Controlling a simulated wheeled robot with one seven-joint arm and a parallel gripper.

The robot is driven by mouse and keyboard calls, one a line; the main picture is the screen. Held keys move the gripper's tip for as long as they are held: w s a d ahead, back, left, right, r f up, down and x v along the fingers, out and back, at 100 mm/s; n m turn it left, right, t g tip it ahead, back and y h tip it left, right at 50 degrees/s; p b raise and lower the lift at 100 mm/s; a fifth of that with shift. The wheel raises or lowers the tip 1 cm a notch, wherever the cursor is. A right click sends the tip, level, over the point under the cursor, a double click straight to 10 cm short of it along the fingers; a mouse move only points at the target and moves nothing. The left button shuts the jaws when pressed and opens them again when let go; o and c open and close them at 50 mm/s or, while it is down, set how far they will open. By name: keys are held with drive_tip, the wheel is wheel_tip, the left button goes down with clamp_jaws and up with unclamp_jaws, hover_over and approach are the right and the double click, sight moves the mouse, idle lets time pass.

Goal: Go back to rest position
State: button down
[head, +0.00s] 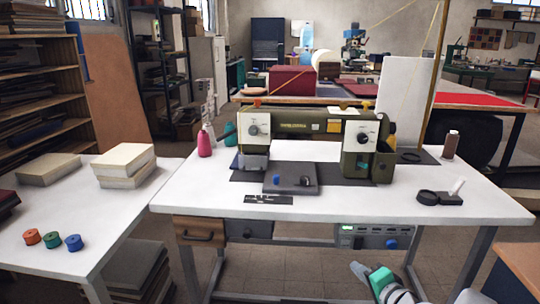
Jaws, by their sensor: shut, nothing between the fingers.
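My gripper (357,268) shows at the bottom, right of the middle, in the head view. It has a small grey tip and a teal-green body, with white and grey arm parts behind it at the lower edge. It is shut and empty. It appears in front of the white sewing table (330,209), lower in the picture than the tabletop and clear of the things on it. The olive-green sewing machine (308,127) stands on the table, with a grey block (291,178) holding small parts in front of it. The rest of my arm is mostly out of view.
A drawer (199,232) and a control box (366,238) hang under the table. A side table at left holds pale blocks (124,160) and three spools (52,239). A brown table corner (522,265) is at lower right. Floor shows beneath the sewing table.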

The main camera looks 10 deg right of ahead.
drive_tip(key=s+a+r+n+g+y+p, duration=0.1)
drive_tip(key=s+a+r+n+g+p, duration=0.2)
drive_tip(key=a+r+n+g+p, duration=0.8)
drive_tip(key=s+a+r+n+h+p, duration=0.1)
drive_tip(key=s+a+r+p, duration=0.3)
drive_tip(key=r, duration=0.3)
drive_tip(key=s+a+r+n+h+p, duration=0.1)
drive_tip(key=s+a+r+p, duration=0.3)
drive_tip(key=s+r+p, duration=0.2)
drive_tip(key=shift+s+a+r+p, duration=0.2)
drive_tip(key=shift+r+p, duration=0.3)
drive_tip(key=shift+r, duration=0.3)
drive_tip(key=shift+d, duration=0.1)
